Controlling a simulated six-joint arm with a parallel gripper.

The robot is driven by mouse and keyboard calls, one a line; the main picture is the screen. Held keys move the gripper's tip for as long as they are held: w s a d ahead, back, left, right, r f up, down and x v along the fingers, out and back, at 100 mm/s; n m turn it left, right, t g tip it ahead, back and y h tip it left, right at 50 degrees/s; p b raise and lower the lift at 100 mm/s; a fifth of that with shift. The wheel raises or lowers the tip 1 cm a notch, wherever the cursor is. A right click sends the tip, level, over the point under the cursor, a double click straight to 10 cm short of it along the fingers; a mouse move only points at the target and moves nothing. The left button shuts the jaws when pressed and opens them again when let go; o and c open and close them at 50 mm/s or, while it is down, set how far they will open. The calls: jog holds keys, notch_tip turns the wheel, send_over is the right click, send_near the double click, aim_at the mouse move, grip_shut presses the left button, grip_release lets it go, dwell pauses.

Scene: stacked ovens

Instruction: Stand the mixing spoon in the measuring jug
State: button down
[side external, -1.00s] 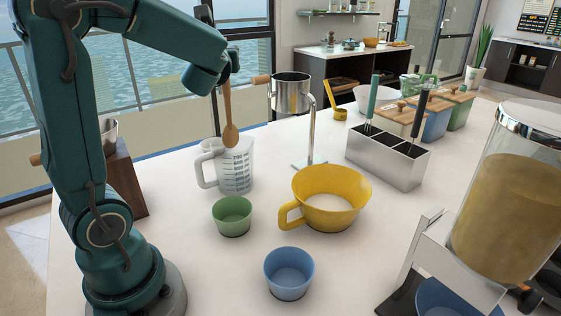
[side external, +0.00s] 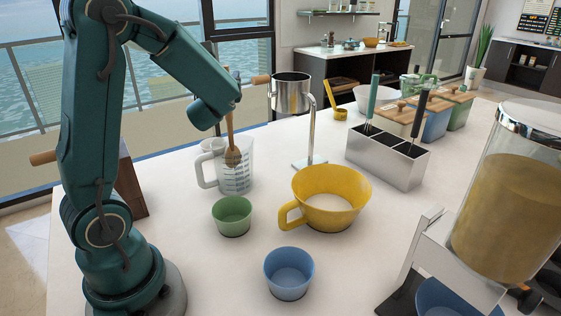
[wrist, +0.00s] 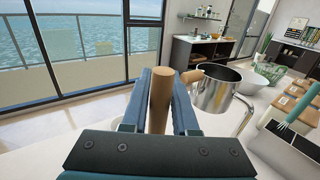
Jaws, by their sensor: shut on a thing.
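The wooden mixing spoon (side external: 232,157) hangs nearly upright, bowl down, with its bowl level with the upper part of the measuring jug. In the wrist view its handle (wrist: 160,95) stands between the jaws of my gripper (wrist: 162,85), which is shut on it. In the side view my gripper is mostly hidden behind my arm. The clear measuring jug (side external: 238,181), with dark markings and a handle at its left, stands upright on the counter. The spoon's bowl appears inside the jug's mouth, above its bottom; the exact depth is hard to tell.
A metal pot (side external: 291,93) on a stand is right behind the jug and also close right in the wrist view (wrist: 215,92). A green cup (side external: 232,216), yellow bowl (side external: 335,215) and blue cup (side external: 289,275) stand in front. A metal utensil holder (side external: 385,165) is farther right.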

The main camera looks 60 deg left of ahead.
jog(key=c, duration=0.6)
grip_release()
jog(key=v, duration=0.5)
jog(key=shift+r, duration=0.1)
dwell(0.3)
